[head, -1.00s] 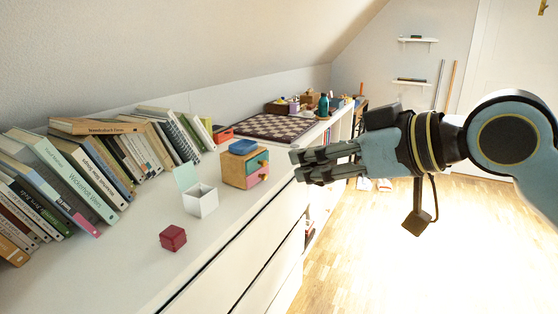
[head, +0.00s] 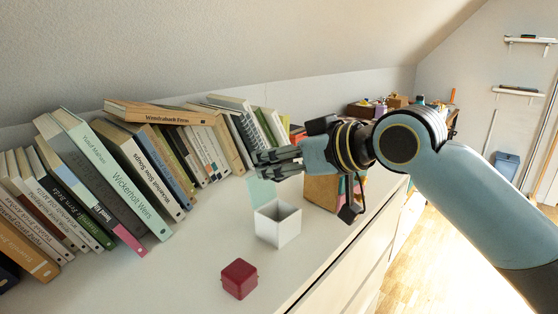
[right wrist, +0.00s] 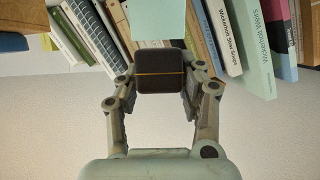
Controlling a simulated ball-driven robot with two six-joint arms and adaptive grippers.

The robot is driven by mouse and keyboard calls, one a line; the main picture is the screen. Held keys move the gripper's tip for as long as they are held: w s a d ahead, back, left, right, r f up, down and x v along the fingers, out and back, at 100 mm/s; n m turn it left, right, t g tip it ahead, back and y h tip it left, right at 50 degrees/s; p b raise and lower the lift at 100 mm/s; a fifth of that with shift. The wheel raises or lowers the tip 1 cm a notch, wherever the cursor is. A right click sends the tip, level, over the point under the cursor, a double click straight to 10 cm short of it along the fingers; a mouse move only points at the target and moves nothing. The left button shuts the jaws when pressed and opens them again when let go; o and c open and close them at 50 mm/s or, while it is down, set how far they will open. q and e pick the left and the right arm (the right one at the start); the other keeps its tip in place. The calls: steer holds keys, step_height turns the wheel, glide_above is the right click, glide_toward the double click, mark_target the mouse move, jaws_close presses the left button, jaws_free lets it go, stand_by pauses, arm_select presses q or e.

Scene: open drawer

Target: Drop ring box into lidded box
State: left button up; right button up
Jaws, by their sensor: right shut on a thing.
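A dark ring box (right wrist: 160,80) with a thin gold line sits between the fingers of my right gripper (right wrist: 160,72), which is shut on it. In the head view my right gripper (head: 262,164) is above the back of the cabinet top, in front of the leaning books; the ring box cannot be made out there. The white lidded box (head: 279,226) stands open below and slightly right of the fingertips. Its pale green lid (head: 261,190) is raised at the back; the lid also shows in the right wrist view (right wrist: 158,18). My left gripper is not in view.
A dark red cube (head: 239,279) lies on the cabinet top in front of the white box. Leaning books (head: 110,170) line the wall. A small wooden drawer box (head: 322,190) is partly hidden behind my right wrist. The cabinet top at front left is bare.

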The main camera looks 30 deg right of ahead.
mark_target(264, 192)
steer(key=shift+w+f+b, duration=0.1)
steer(key=shift+f+b, duration=0.5)
steer(key=shift+f, duration=0.2)
step_height(264, 192, down, 3)
steer(key=b, duration=0.3)
steer(key=shift+f, duration=0.1)
steer(key=shift+f+b, duration=0.3)
steer(key=shift+f, duration=0.2)
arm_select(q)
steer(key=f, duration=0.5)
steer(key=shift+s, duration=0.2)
arm_select(e)
steer(key=shift+f, duration=0.15)
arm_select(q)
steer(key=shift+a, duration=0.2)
arm_select(e)
steer(key=o, duration=0.5)
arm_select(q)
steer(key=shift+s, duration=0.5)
arm_select(e)
steer(key=o, duration=0.6)
steer(key=shift+d, duration=0.1)
